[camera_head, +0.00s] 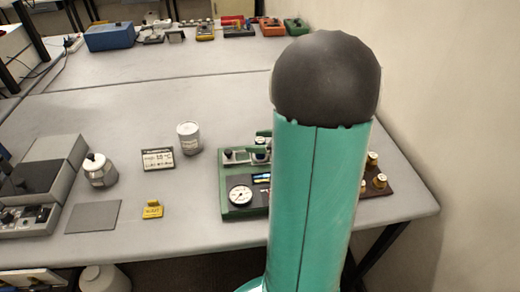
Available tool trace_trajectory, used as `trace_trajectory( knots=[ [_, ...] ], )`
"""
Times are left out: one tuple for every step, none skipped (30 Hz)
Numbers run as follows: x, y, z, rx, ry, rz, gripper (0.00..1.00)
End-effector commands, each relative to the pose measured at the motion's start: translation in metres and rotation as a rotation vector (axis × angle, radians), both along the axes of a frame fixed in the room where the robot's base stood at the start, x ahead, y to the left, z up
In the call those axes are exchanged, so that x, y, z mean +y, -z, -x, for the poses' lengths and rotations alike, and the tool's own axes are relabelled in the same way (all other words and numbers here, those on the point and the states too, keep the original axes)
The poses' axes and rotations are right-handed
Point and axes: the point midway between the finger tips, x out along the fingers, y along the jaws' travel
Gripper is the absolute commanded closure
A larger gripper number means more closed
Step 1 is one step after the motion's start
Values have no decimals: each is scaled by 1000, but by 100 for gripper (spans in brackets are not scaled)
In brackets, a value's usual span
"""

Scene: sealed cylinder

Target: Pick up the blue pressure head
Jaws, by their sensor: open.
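A green board (235,207) with a round white gauge (240,194) and small fittings lies near the table's front right. A small blue piece (262,177) shows on it, close to the left edge of my arm. I cannot tell whether this is the blue pressure head. My teal arm link with its dark rounded end stands upright in front and hides much of the board and what lies behind it. My gripper does not show in this view, so its place relative to these things cannot be seen.
A white can (189,138), a silver pot (99,170), a small framed card (158,160), a grey plate (93,216) and a yellow tag (152,209) stand left of the board. Grey equipment (45,185) is at far left. A wall (450,100) borders the right.

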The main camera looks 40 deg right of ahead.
Motion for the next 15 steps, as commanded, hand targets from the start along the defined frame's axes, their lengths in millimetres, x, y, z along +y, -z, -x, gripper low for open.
trace_trajectory(
  knots=[
    [3,3,-7,1,-2,1,46],
    [4,4,-10,1,-1,1,46],
    [5,5,-13,0,0,0,46],
    [5,6,-14,0,0,0,46],
    [6,7,-16,0,0,0,46],
    [6,7,-16,0,1,1,46],
    [6,7,-17,0,1,1,46],
    [6,7,-17,0,1,1,46],
    [6,7,-17,0,1,1,46],
    [6,7,-17,0,1,1,46],
    [6,7,-16,0,1,1,46],
    [6,7,-16,0,1,1,50],
    [6,7,-16,0,1,1,56],
    [6,7,-16,0,1,1,62],
    [6,7,-16,0,1,1,70]
  ],
)
